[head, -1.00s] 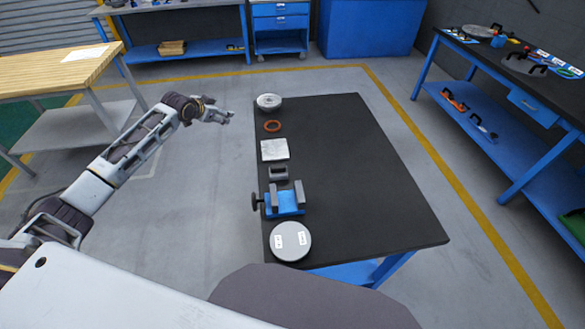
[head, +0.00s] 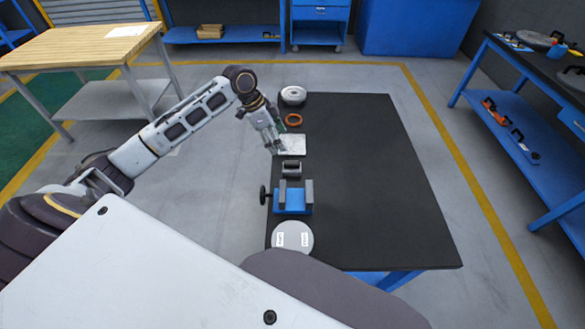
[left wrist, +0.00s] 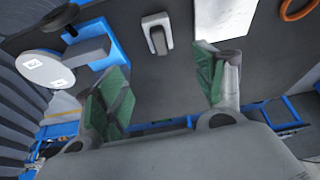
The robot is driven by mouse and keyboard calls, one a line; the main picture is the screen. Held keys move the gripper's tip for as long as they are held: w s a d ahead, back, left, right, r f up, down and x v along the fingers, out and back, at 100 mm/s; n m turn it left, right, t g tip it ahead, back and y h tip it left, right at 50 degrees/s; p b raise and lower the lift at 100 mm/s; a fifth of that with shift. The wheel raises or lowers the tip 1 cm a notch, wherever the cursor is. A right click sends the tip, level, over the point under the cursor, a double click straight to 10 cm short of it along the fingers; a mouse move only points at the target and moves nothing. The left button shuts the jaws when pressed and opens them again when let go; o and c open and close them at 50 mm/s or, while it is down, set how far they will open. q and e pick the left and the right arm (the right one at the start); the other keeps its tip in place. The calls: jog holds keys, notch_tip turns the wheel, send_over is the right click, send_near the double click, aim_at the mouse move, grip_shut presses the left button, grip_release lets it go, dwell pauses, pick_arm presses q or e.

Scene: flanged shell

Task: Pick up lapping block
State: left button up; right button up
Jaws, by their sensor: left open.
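A small grey block with a raised handle, which looks like the lapping block (head: 291,168), lies on the black table between a pale sheet and a blue vise. In the left wrist view the block (left wrist: 157,33) is beyond the fingers and between them in the picture, with nothing touching it. My left gripper (head: 278,142) hangs over the table's left edge, by the pale sheet and slightly above the block in the picture. In the left wrist view its green-padded fingers (left wrist: 160,85) are spread apart and empty. My right gripper is not in view.
The black table (head: 370,180) has a row along its left side: a metal round part (head: 293,95), an orange ring (head: 293,119), the pale sheet (head: 292,145), the blue vise (head: 291,200) and a labelled grey disc (head: 292,238). The table's right side is clear.

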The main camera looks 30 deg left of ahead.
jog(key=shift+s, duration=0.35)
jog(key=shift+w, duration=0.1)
pick_arm(q)
send_near(291, 162)
jog(key=x, duration=0.5)
jog(key=shift+d+r, duration=0.15)
jog(key=shift+d, duration=0.15)
jog(key=shift+d+f, duration=0.1)
jog(key=shift+f, duration=0.2)
jog(key=shift+a+x, duration=0.15)
jog(key=shift+x, duration=1.05)
jog(key=shift+a+x, duration=0.15)
jog(key=shift+x, duration=1.1)
jog(key=shift+f, duration=0.25)
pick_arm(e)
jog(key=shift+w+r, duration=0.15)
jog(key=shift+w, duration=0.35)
